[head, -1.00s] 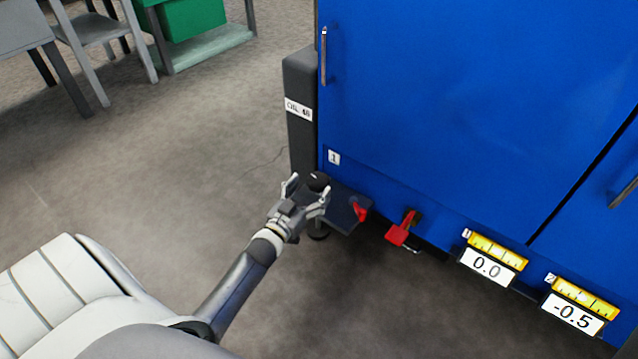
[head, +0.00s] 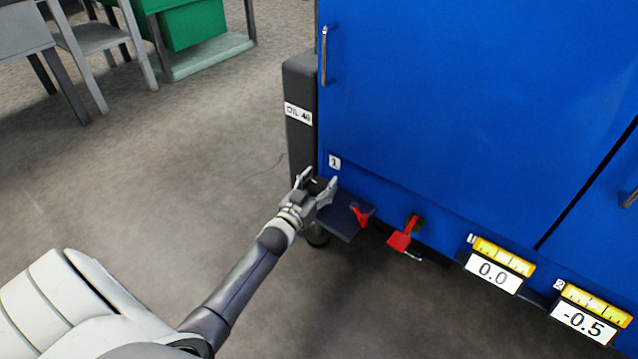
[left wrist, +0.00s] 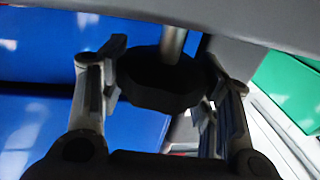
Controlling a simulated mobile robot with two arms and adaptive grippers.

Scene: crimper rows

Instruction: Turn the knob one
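The black knob (left wrist: 168,82) sits on a metal shaft and fills the space between my left fingers in the left wrist view. In the head view it is mostly hidden by my left gripper (head: 317,183), at the lower left corner of the blue cabinet, below the "1" label (head: 334,162). My left gripper is open, with one finger on each side of the knob. The gaps are small, and I cannot tell whether the pads touch it. My right gripper is not in view.
A dark plate (head: 342,219) and two red handles, a left one (head: 361,215) and a right one (head: 404,236), are right of my gripper. Two gauges read 0.0 (head: 493,273) and -0.5 (head: 584,322). Open floor lies to the left.

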